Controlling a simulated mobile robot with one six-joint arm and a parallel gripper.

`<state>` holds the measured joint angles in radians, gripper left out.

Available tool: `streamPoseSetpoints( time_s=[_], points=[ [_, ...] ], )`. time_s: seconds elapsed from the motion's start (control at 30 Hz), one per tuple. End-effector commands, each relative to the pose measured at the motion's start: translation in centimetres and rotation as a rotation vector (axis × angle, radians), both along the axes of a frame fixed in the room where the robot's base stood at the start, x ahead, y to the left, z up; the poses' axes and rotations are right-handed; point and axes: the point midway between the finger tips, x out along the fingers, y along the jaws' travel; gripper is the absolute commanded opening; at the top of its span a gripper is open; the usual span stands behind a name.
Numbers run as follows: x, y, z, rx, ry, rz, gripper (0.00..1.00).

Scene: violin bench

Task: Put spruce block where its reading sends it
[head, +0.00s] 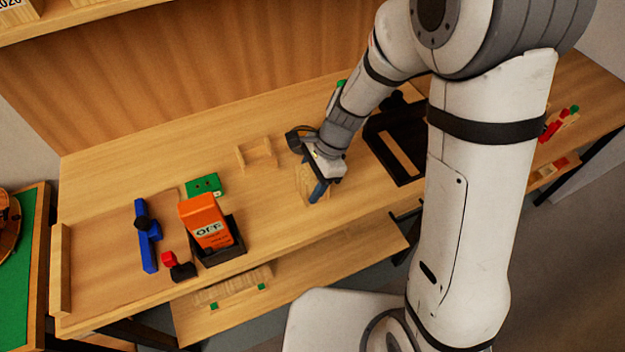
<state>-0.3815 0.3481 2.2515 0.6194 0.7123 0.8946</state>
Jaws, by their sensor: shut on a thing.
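My gripper (320,188) points down over the middle of the bench, its blue fingers shut. A pale wooden block (305,180), which looks like the spruce block, is at the fingers and partly hidden by them. It is at or just above the bench top; I cannot tell which. An orange meter (205,212) stands tilted back in a black holder (222,254) left of my gripper, and its display reads OFF.
A small wooden cradle (257,155), a green box (204,186), a blue tool (147,236) and a red-and-black item (180,268) are on the bench (110,200). A black tray (380,142) is right of my gripper. A lower shelf (340,260) holds wood pieces.

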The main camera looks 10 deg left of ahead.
Motion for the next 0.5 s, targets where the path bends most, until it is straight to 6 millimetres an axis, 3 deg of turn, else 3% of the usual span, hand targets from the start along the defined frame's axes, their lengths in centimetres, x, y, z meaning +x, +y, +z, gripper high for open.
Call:
streamPoseSetpoints(
  time_s=[0.3,0.5],
  points=[
    [0.02,-0.03,-0.11,0.000,0.000,-0.001,0.76],
    [0.02,-0.04,-0.07,0.000,0.000,-0.001,0.76]
  ],
)
